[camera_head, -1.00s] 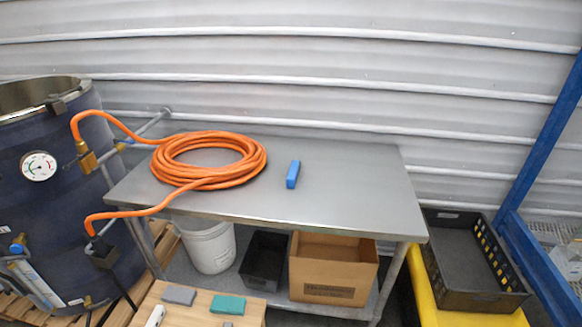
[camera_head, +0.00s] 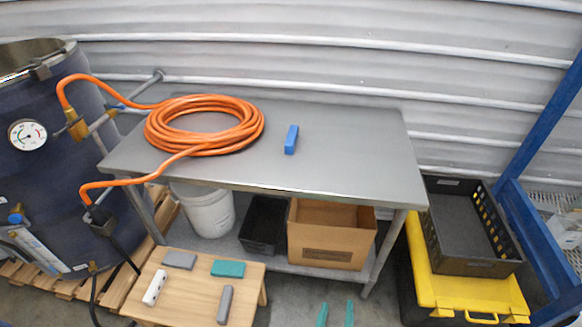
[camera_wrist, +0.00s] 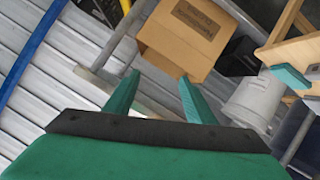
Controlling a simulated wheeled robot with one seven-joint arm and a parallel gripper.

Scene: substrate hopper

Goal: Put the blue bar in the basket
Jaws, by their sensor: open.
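The blue bar (camera_head: 291,139) lies on the grey metal table (camera_head: 345,160), right of the orange hose coil. The black basket (camera_head: 465,264), with slotted sides, stands at the right on a yellow-lidded case; its visible floor looks empty. My gripper (camera_head: 335,314) shows only as two teal fingertips at the bottom edge, in front of the table and below its top in the picture. In the wrist view my gripper (camera_wrist: 160,85) is open, with nothing between the fingers. The bar and the basket are not seen in the wrist view.
The orange hose (camera_head: 205,125) covers the table's left part and runs to a dark blue drum (camera_head: 45,170). A cardboard box (camera_head: 330,245), black bin (camera_head: 263,225) and white bucket (camera_head: 205,210) sit underneath. A wooden stool (camera_head: 190,290) holds several small blocks. A blue frame (camera_head: 535,150) stands right.

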